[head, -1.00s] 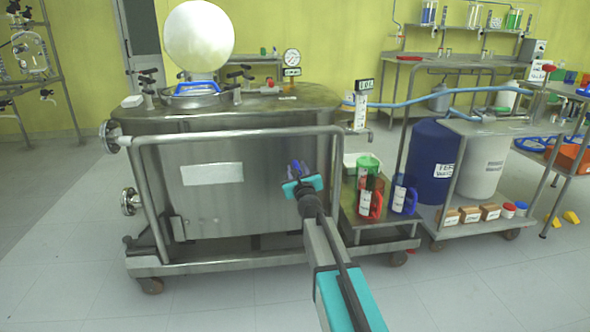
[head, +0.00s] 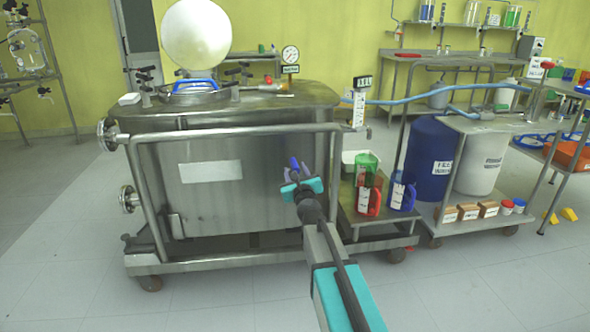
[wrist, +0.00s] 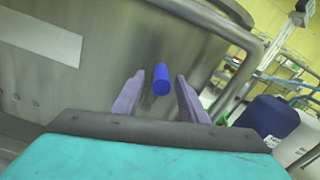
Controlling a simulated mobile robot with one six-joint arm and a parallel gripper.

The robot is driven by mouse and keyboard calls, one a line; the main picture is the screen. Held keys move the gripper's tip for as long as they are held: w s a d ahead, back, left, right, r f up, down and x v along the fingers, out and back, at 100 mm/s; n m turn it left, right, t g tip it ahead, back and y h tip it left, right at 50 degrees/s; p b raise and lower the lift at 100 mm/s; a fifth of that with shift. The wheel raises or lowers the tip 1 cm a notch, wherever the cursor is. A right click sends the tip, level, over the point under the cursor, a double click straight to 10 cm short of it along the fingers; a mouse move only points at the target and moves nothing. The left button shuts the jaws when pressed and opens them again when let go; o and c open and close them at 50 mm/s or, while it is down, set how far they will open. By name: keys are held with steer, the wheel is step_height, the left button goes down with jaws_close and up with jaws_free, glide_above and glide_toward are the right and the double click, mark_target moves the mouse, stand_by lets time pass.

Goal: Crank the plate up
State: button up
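My gripper (head: 296,172) is in front of the steel tank's right part in the head view. Its two purple-grey fingers are apart in the wrist view (wrist: 162,82). A short blue cylinder (wrist: 161,80), which looks like a handle, lies between the fingertips, with gaps on both sides. Its blue colour also shows between the fingers in the head view (head: 293,162). What it is fixed to is hidden. A flat steel plate (head: 350,216) on a low cart carries the jugs to the right; I cannot tell whether it is the plate named.
The steel tank (head: 250,185) has a pipe rail (head: 235,132) across its front. A red jug (head: 367,195), a blue jug (head: 403,195) and a green jug (head: 366,162) stand close to my arm's right. A blue drum (head: 433,158) is farther right. Floor at left is clear.

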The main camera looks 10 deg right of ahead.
steer(key=s, duration=1)
steer(key=shift+a, duration=0.25)
steer(key=shift+f, duration=0.1)
stand_by(0.3)
